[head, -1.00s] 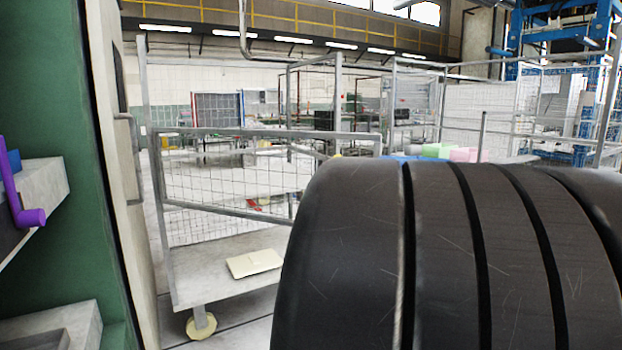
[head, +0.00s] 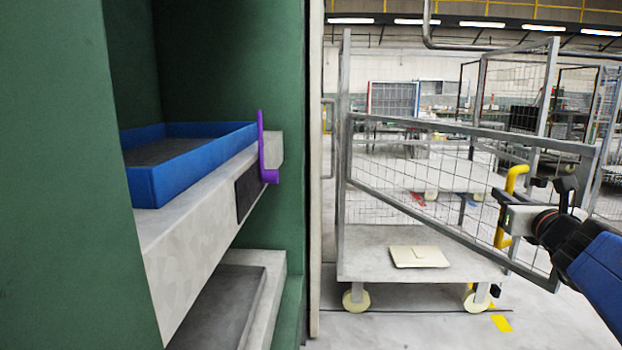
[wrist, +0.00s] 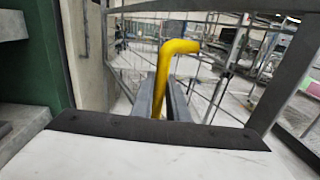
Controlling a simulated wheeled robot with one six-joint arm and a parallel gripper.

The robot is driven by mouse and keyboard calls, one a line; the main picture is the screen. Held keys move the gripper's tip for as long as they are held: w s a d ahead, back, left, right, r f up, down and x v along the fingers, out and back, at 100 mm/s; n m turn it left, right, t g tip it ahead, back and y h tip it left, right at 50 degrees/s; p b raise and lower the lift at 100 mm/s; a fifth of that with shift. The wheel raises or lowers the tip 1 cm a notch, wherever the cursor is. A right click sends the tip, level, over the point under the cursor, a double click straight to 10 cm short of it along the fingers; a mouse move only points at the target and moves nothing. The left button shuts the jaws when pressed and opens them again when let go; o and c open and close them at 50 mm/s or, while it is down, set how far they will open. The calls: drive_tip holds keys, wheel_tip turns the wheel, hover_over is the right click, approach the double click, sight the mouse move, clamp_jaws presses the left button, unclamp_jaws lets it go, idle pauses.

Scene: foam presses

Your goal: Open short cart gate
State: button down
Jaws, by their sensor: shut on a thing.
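The short cart gate (head: 455,172) is a grey metal frame with wire mesh, hung at its left side on the cart's post. It stands swung out at an angle, its right end towards me. A yellow handle (head: 507,208) is fixed near its right end. My gripper (head: 505,214) is shut on the yellow handle. In the wrist view the handle (wrist: 166,72) stands up between the two grey fingers (wrist: 165,100). The cart (head: 405,262) has a grey deck with a cream flat piece (head: 419,256) lying on it.
A green press (head: 75,200) stands close at the left, with a blue tray (head: 190,165) on its shelf and a purple handle (head: 264,150) jutting out. Other mesh carts stand behind. Floor in front of the cart is clear.

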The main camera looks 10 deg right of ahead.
drive_tip(key=shift+a, duration=0.3)
drive_tip(key=c, duration=1.7)
unclamp_jaws()
